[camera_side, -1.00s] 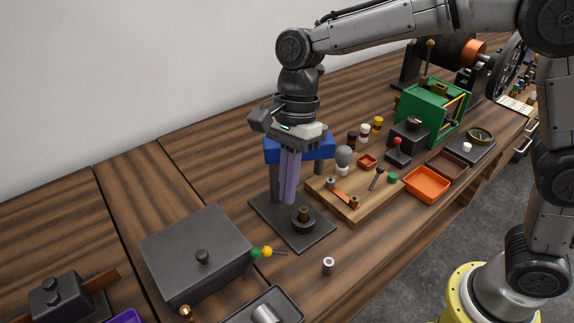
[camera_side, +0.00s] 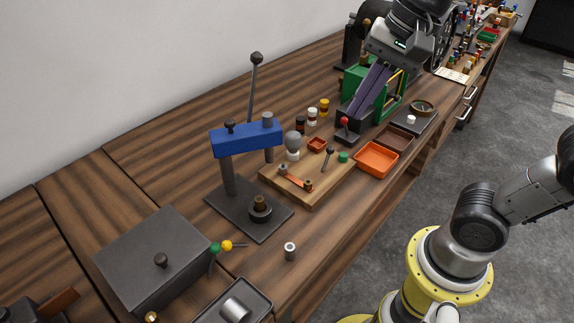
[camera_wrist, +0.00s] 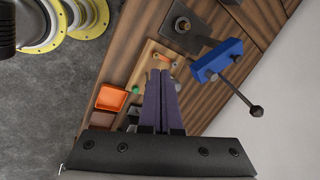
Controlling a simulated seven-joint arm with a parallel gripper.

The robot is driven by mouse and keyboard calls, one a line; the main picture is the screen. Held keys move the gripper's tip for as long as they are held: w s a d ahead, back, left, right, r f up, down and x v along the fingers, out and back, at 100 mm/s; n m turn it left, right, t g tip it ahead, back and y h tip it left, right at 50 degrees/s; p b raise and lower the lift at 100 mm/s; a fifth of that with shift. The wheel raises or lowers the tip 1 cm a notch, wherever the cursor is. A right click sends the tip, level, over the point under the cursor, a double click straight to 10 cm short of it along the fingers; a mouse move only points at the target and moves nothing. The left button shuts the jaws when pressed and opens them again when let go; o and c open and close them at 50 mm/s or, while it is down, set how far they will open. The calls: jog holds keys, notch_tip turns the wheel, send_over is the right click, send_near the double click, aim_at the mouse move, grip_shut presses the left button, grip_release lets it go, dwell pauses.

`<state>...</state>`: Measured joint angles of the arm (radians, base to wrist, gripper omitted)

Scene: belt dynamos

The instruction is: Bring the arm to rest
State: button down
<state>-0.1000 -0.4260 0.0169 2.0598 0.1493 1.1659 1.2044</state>
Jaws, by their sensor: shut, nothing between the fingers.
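My gripper (camera_side: 366,97) is at the upper right in the side view, its long dark purple fingers together and empty. The fingers slant down and left in front of the green frame (camera_side: 392,84), close to the dark block with the red-knobbed lever (camera_side: 344,128). I cannot tell whether they touch anything. In the wrist view the gripper (camera_wrist: 161,74) points up the picture, fingers closed, over the wooden board and near the orange tray (camera_wrist: 111,97).
A press with a blue beam (camera_side: 246,137) and raised lever stands left of the wooden board (camera_side: 318,190). A dark lidded box (camera_side: 150,245) is at front left. An orange tray (camera_side: 376,158) and small bottles (camera_side: 312,117) stand nearby. Open floor (camera_side: 400,235) lies right of the bench.

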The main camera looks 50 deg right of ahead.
jog(key=s+d+f+n+t+h, duration=0.2)
jog(key=s+d+f+n, duration=0.3)
jog(key=n, duration=0.8)
notch_tip(320, 180, down, 3)
jog(key=shift+s+d+r, duration=0.2)
jog(key=shift+s, duration=0.85)
